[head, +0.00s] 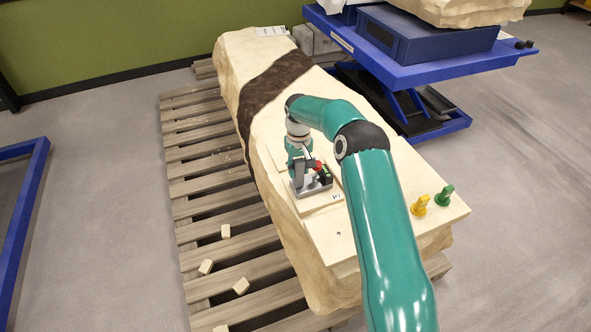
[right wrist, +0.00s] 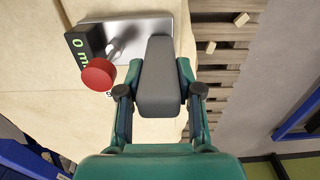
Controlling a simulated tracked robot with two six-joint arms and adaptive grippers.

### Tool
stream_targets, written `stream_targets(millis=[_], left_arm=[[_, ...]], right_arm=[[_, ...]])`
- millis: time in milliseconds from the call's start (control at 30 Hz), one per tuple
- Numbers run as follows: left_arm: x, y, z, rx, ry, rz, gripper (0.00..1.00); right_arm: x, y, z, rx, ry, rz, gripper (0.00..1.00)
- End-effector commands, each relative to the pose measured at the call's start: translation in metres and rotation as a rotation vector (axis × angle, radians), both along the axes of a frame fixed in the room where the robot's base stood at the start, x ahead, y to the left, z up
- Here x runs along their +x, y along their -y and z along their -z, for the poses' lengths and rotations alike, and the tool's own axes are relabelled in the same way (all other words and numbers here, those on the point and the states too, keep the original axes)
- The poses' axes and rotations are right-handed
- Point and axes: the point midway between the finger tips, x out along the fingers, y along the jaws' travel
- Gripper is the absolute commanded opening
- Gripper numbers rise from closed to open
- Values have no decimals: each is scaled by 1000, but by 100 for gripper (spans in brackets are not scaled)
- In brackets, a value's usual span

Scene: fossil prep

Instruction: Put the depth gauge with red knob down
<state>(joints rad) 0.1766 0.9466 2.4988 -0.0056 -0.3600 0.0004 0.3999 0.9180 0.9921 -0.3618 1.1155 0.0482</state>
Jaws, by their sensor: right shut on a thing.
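The depth gauge (head: 312,189) has a flat grey metal base, a black display and a red knob (head: 318,166). It is level at a pale raised pad with a small label (head: 336,196) on the long block. I cannot tell whether its base touches the pad. My right gripper (head: 303,168) is above it, shut on its grey upright grip. In the right wrist view the fingers (right wrist: 160,92) hold that grip (right wrist: 158,75), with the red knob (right wrist: 98,74) and green-digit display (right wrist: 85,42) to the left. My left gripper is not in view.
The long pale block (head: 350,238) with a dark band (head: 268,88) lies on a wooden pallet (head: 200,170). Yellow (head: 420,206) and green (head: 444,196) handled pieces stand near its right corner. Small wooden bits lie on the pallet. A blue lift table (head: 430,70) stands behind.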

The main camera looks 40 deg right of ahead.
Motion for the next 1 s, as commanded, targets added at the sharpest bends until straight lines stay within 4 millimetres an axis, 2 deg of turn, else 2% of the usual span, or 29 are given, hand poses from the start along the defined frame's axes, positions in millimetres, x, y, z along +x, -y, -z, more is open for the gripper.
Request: stream_targets(millis=[100,133,267,667,867,1000], left_arm=[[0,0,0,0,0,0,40],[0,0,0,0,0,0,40],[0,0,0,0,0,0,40],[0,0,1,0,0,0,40],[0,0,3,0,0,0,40],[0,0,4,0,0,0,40]], right_arm=[[0,1,-1,-1,1,1,0],[-1,0,2,1,-4,0,40],[-1,0,1,1,-3,0,60],[0,0,-5,0,0,0,60],[1,0,-32,-2,2,1,60],[1,0,-61,-2,3,0,60]])
